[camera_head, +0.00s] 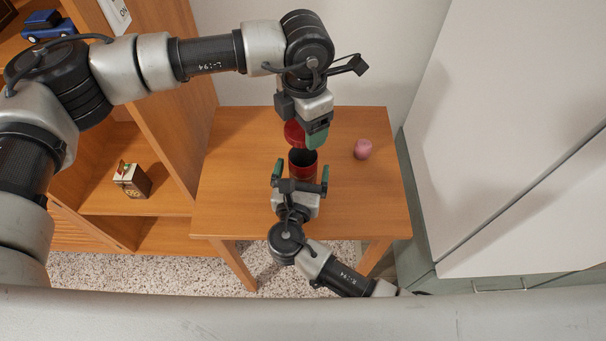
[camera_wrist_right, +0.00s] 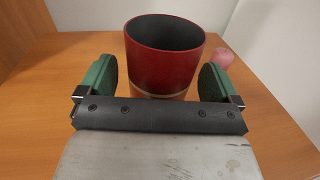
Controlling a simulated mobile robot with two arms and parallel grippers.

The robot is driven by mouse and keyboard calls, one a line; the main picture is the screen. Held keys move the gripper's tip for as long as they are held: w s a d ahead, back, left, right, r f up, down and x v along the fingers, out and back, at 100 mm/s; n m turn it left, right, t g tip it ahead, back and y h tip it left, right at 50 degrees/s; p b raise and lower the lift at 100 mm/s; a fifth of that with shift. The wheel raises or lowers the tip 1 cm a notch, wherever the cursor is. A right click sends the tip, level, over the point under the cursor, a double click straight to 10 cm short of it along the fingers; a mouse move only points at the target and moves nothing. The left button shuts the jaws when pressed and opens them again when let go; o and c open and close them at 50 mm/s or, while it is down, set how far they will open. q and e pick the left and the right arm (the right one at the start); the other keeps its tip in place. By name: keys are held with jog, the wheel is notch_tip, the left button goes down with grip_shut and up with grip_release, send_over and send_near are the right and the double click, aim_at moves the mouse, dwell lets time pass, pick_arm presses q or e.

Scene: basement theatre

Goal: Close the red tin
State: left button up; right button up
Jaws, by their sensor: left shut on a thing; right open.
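The red tin (camera_head: 302,169) stands upright and open on the small wooden table (camera_head: 226,190). In the right wrist view the tin (camera_wrist_right: 163,66) shows its dark inside. My left gripper (camera_head: 317,137) is shut on the red lid (camera_head: 293,133), which it holds above and slightly behind the tin. The lid is partly hidden by the gripper. My right gripper (camera_head: 300,173) is open, with its fingers on either side of the tin; it also shows in the right wrist view (camera_wrist_right: 160,80). I cannot tell whether the fingers touch the tin.
A pink round object (camera_head: 362,149) sits on the table to the right of the tin. A wooden shelf (camera_head: 160,205) at the left holds a small carton (camera_head: 132,180) and a blue toy car (camera_head: 48,25). A pale cabinet (camera_head: 510,130) stands close at the right.

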jog(key=shift+w+d, duration=0.1)
jog(key=shift+w, duration=0.45)
jog(key=c, duration=1.3)
pick_arm(q)
send_over(304, 151)
jog(key=s, duration=0.3)
jog(key=shift+w+f, duration=0.15)
jog(key=shift+f, duration=1.1)
jog(key=shift+w+f, duration=0.1)
jog(key=shift+f, duration=1.15)
pick_arm(e)
jog(key=shift+c, duration=0.2)
pick_arm(q)
jog(key=shift+f, duration=0.1)
jog(key=shift+f, duration=0.8)
jog(key=shift+f, duration=0.55)
